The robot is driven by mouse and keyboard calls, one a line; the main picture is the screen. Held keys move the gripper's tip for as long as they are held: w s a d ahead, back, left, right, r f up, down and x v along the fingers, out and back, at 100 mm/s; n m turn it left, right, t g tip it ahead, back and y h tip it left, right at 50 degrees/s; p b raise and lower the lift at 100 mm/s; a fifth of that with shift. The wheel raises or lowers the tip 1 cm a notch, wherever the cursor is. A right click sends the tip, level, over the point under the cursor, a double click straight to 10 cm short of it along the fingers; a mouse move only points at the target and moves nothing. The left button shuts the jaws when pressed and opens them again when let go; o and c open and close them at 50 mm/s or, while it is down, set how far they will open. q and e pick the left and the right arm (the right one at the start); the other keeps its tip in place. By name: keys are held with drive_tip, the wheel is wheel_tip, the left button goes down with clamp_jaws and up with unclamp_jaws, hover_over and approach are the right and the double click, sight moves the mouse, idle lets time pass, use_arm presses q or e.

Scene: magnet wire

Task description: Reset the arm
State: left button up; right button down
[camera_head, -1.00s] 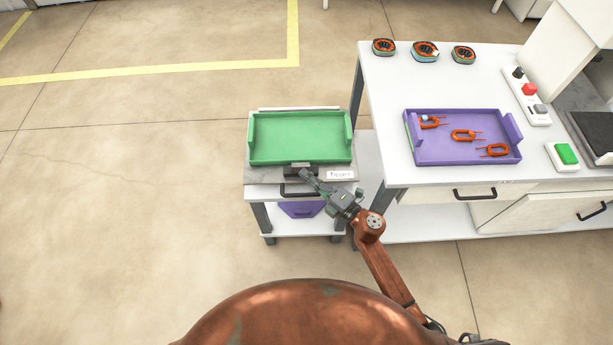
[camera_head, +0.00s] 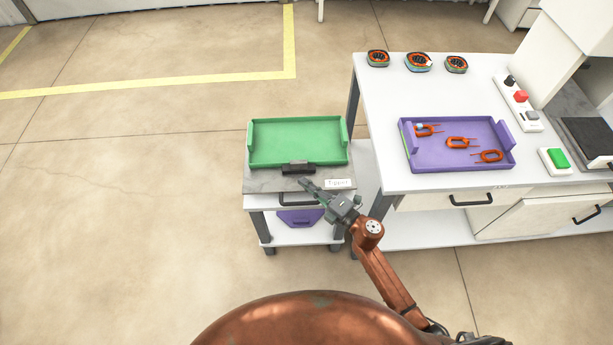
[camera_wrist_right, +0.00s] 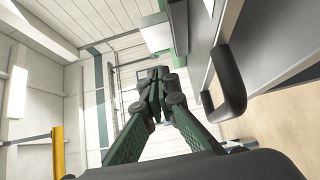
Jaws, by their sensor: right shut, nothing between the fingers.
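My right gripper (camera_head: 305,184) is shut and empty. In the head view its tip is at the front edge of the small cart (camera_head: 257,181), near a dark block (camera_head: 298,168) in front of the green tray (camera_head: 297,143). In the right wrist view the fingers (camera_wrist_right: 158,95) meet at their tips with nothing between them. A dark drawer handle (camera_wrist_right: 229,82) shows to their right. My left gripper is not in view.
The green tray is empty. On the white table (camera_head: 386,88), a purple tray (camera_head: 457,160) holds several orange wire coils, and round parts stand behind it. A button panel (camera_head: 521,96) and a green button (camera_head: 558,158) are at the right. Open floor lies left.

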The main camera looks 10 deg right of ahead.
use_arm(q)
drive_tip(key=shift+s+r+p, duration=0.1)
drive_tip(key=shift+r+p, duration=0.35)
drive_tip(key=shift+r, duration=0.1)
use_arm(e)
drive_tip(key=v, duration=0.9)
drive_tip(key=shift+d, duration=0.3)
drive_tip(key=shift+s, duration=0.1)
